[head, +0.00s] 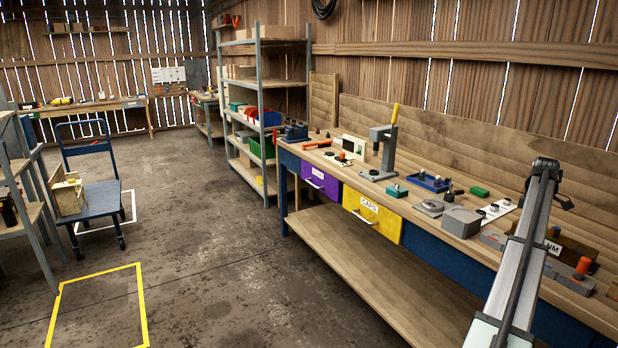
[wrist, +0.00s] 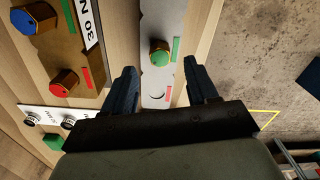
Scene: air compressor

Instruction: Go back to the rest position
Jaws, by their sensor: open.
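My gripper (wrist: 162,78) is open and empty in the wrist view, its two dark fingers spread apart. Between and beyond them lies a grey plate (wrist: 158,20) with a green knob (wrist: 160,55) and green and red marks. The fingers appear apart from the knob; the height above it is hard to tell. In the head view my arm rises at the right over the workbench (head: 440,265), and the gripper itself cannot be made out there.
A brown block (wrist: 60,50) with blue and red knobs and a "30 NM" label lies left of my gripper. The bench holds a press (head: 380,150), a blue tray (head: 428,181) and a grey block (head: 461,221).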

